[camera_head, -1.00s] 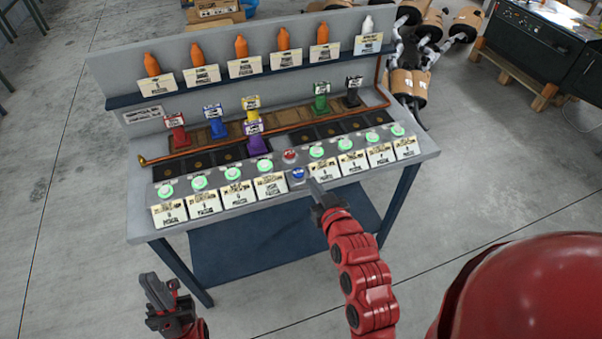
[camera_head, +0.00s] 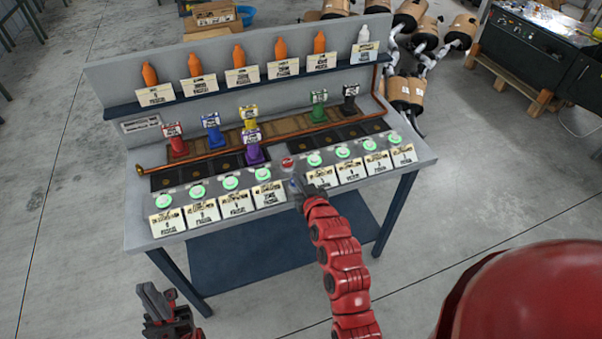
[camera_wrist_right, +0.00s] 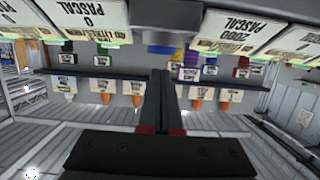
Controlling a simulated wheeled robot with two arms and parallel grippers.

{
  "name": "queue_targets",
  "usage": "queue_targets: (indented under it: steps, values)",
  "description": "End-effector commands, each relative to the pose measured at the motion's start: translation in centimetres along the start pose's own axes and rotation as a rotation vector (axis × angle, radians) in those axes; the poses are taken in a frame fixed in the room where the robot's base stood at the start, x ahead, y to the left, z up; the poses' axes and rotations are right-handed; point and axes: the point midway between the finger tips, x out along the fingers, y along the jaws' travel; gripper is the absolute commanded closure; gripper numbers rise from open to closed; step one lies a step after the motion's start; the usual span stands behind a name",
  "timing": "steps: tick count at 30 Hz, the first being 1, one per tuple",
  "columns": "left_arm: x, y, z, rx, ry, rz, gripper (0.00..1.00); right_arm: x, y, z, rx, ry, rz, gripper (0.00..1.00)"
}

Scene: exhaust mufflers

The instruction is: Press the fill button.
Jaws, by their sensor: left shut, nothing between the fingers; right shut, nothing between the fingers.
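A red button (camera_head: 287,162) sits at the middle of the console's sloping panel. A blue button just in front of it is mostly hidden behind my right gripper (camera_head: 297,186). I cannot read which of the two is marked fill. In the right wrist view, the shut fingers of my right gripper (camera_wrist_right: 160,75) point at a grey housing with a blue underside (camera_wrist_right: 161,50), close to it; I cannot tell whether they touch. My left gripper (camera_head: 150,297) is shut and empty, low in front of the console's left leg.
Several green-lit buttons (camera_head: 231,183) with pressure labels line the panel on both sides. Orange bottles (camera_head: 195,66) sit on the upper shelf. Floor in front of the console is clear.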

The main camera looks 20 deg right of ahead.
Motion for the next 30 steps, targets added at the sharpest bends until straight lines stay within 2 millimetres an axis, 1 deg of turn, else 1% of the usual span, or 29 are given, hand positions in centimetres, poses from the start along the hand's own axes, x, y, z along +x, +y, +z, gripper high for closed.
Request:
queue_targets:
  steps: [1, 6, 16, 24, 30]
  values:
    - [0.3, 0.0, -0.1, 0.000, 0.000, 0.000, 1.00, 0.1, 0.0, 0.3, -0.001, -0.002, 0.000, 1.00]
    - [0.5, 0.0, -0.1, 0.000, 0.000, 0.000, 1.00, 0.2, 0.0, 1.2, 0.000, -0.001, 0.001, 1.00]
    - [0.4, 0.0, -0.1, 0.000, 0.000, 0.000, 1.00, 0.3, 0.1, 1.3, 0.000, 0.001, 0.001, 1.00]
    - [-2.1, 0.1, 0.4, 0.000, 0.000, 0.000, 1.00, 0.8, 0.0, 3.2, -0.002, 0.003, 0.001, 1.00]
    - [-1.9, 0.1, 0.3, 0.000, 0.000, 0.000, 1.00, 0.7, 0.0, 3.2, -0.001, -0.006, 0.000, 1.00]
